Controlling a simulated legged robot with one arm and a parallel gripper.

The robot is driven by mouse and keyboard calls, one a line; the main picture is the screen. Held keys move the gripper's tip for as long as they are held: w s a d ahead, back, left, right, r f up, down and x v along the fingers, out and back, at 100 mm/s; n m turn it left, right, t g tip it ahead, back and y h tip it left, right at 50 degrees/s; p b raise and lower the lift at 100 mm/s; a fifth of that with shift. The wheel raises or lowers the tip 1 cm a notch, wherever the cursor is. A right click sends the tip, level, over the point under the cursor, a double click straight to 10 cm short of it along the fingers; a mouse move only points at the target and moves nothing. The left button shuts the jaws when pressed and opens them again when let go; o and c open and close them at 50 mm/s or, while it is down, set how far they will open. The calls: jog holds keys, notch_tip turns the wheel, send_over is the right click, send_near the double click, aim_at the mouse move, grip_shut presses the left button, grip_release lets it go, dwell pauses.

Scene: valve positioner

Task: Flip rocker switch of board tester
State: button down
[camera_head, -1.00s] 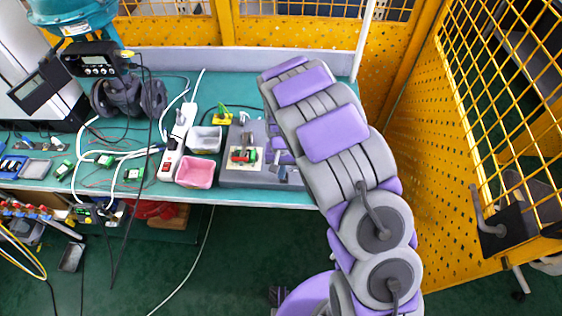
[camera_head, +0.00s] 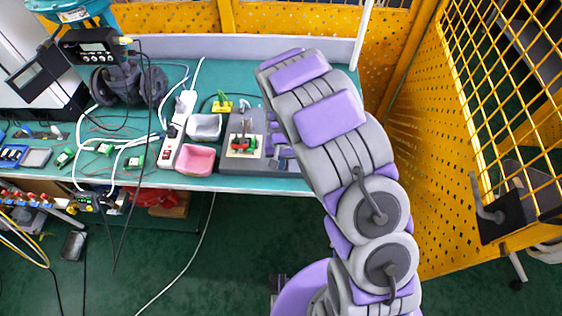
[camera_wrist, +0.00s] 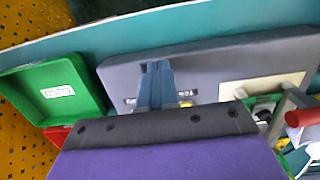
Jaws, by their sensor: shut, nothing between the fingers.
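The board tester (camera_head: 228,165) is a grey box near the bench's front edge in the head view, with a cream panel bearing red and green parts on top. In the wrist view its grey face (camera_wrist: 220,65) fills the middle, with the cream panel (camera_wrist: 262,75) at right. My gripper (camera_wrist: 156,72) is shut and empty, its blue-grey fingers over the grey face, between bits of printed lettering. I cannot tell whether the fingertips touch it. I cannot make out the rocker switch; the fingers and gripper body cover part of the face. In the head view my arm hides the tester's right side.
A pink bin (camera_head: 195,160), a grey bin (camera_head: 205,127) and a white power strip (camera_head: 174,140) stand left of the tester. The wrist view shows a green tray (camera_wrist: 60,90) beside it. A yellow mesh fence (camera_head: 450,170) stands at right.

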jog(key=shift+f, duration=0.15)
jog(key=shift+w, duration=0.25)
jog(key=shift+w+p, duration=0.35)
jog(key=shift+w, duration=0.3)
jog(key=shift+r, duration=0.3)
jog(key=shift+r, duration=0.25)
notch_tip(320, 180, up, 13)
jog(key=w+p, duration=0.2)
jog(key=shift+d+p, duration=0.15)
jog(key=shift+p, duration=0.2)
jog(key=shift+a, duration=0.2)
